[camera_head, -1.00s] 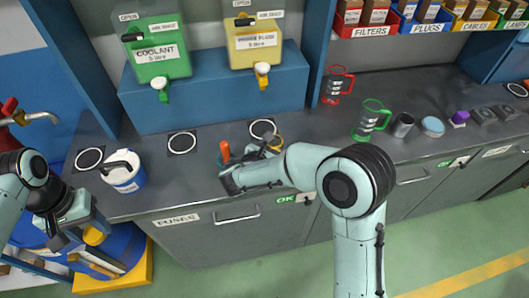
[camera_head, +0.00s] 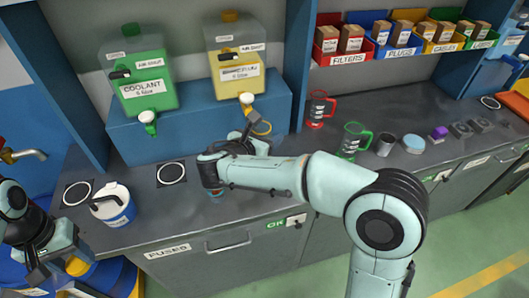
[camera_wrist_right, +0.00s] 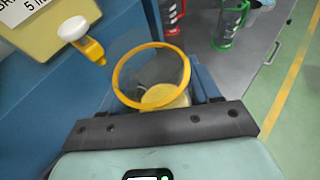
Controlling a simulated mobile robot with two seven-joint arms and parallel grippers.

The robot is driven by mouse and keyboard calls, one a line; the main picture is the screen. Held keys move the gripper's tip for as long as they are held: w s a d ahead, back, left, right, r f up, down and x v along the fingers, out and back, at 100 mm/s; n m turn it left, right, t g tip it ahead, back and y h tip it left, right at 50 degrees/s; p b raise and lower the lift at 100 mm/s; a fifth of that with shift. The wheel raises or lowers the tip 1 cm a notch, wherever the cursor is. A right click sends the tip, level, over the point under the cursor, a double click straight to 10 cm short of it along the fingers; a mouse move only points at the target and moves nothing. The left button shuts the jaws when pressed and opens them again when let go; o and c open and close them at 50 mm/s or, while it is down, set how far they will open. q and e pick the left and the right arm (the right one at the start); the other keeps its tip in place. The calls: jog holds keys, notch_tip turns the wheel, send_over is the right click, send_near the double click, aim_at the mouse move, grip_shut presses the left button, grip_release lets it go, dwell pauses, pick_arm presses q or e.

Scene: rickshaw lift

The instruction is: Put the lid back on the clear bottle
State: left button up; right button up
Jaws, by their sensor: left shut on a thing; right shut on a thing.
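No clear bottle with a separate lid stands out in these views. My right gripper (camera_head: 243,142) is shut on a clear jug (camera_wrist_right: 163,96) with a yellow rim. Something yellow shows at its bottom. In the head view the jug's yellow rim (camera_head: 261,124) shows in front of the yellow fluid container (camera_head: 232,68). In the right wrist view the container's yellow spout (camera_wrist_right: 93,48) is to the upper left of the jug, apart from its mouth. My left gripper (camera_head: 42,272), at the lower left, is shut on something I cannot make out.
A white tub (camera_head: 114,207) with a dark handle stands on the grey worktop (camera_head: 245,200) at left. A small item (camera_head: 216,193) is mostly hidden under my right wrist. The green coolant container (camera_head: 138,78) is behind. Red (camera_head: 320,108) and green (camera_head: 354,140) jugs stand to the right.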

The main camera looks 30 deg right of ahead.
aim_at(265, 123)
pick_arm(q)
jog(key=shift+w+r+p, duration=0.2)
jog(key=shift+r+p, duration=0.1)
jog(key=shift+r, duration=0.3)
pick_arm(e)
notch_tip(265, 123, up, 5)
jog(key=shift+f, duration=0.15)
jog(key=o, duration=0.5)
jog(key=shift+c, duration=0.2)
jog(key=c, duration=0.7)
jog(key=shift+f, duration=0.1)
